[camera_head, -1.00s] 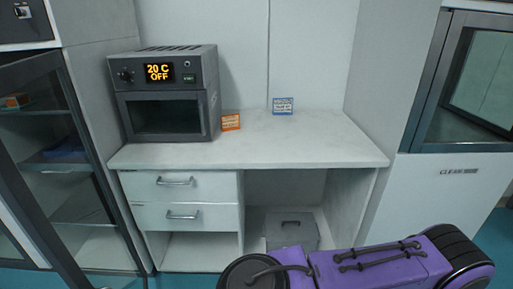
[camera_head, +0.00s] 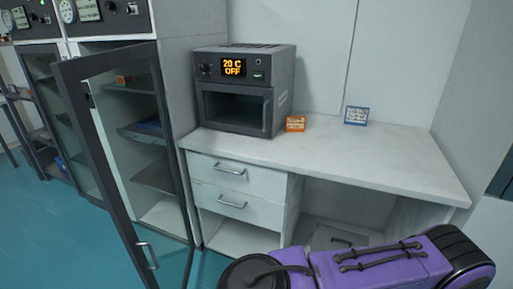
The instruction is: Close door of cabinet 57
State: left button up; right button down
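A tall glass-fronted cabinet (camera_head: 178,215) stands at the left of the desk, with its dark-framed glass door (camera_head: 84,125) swung open toward me. The door has a silver handle (camera_head: 147,256) low on its free edge. No number 57 is readable on the cabinet. A purple arm link of mine crosses the bottom right. Neither of my grippers is in view.
A white desk (camera_head: 330,158) with drawers (camera_head: 238,175) bears a grey oven (camera_head: 243,90) reading "20 C OFF" and two small cards. More dark cabinets (camera_head: 62,120) stand further left. Teal floor (camera_head: 60,235) is clear in front of the open door.

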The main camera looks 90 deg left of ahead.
aim_at(68, 74)
jog(key=u, duration=3.6)
jog(key=i, duration=1)
jog(key=u, duration=0.75)
jog(key=k, duration=1.65)
jog(key=z, duration=0.85)
jog(key=i, duration=1)
